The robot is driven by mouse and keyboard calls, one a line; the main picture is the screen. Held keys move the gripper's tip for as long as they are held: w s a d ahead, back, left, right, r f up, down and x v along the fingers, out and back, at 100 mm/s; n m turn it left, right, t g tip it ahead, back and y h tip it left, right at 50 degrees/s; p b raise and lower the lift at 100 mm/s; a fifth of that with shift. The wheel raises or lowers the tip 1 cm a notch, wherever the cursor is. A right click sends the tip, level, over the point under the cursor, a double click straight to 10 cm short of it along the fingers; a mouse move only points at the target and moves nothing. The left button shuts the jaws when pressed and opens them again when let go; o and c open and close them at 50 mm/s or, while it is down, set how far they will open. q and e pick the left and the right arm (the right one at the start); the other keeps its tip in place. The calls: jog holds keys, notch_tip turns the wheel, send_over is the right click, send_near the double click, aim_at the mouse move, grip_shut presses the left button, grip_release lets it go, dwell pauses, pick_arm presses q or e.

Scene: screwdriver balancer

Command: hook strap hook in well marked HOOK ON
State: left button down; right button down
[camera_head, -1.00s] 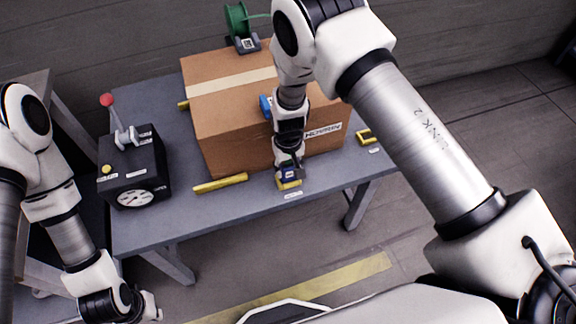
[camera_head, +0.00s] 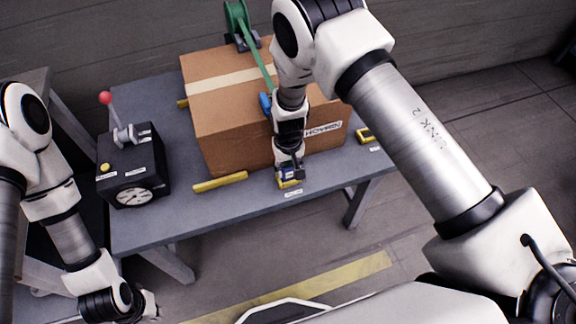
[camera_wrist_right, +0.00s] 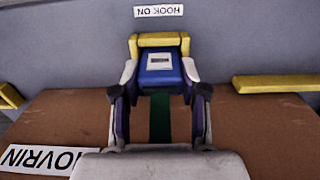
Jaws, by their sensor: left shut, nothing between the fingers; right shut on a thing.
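The strap hook is a blue block (camera_wrist_right: 160,68) with a pale label, and it also shows in the head view (camera_head: 291,175). My right gripper (camera_head: 288,170) is shut on it, low in front of the cardboard box. The yellow well (camera_wrist_right: 160,40) borders the hook's far end and upper sides. A HOOK ON label (camera_wrist_right: 158,11) lies on the table just beyond it. How deep the hook sits in the well cannot be told. A green strap (camera_head: 262,65) runs from a green reel (camera_head: 237,17) across the box top. My left gripper (camera_head: 150,305) is shut and empty at lower left.
The cardboard box (camera_head: 225,120) fills the middle of the grey table (camera_head: 200,215). A yellow bar (camera_head: 219,182) lies along its front. A black unit with a dial (camera_head: 133,170) and red-knobbed lever stands at left. Another yellow bracket (camera_head: 365,135) is at right.

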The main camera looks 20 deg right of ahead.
jog(key=shift+w+r, duration=0.1)
jog(key=c, duration=0.5)
grip_release()
jog(key=shift+c, duration=0.2)
notch_tip(320, 180, up, 12)
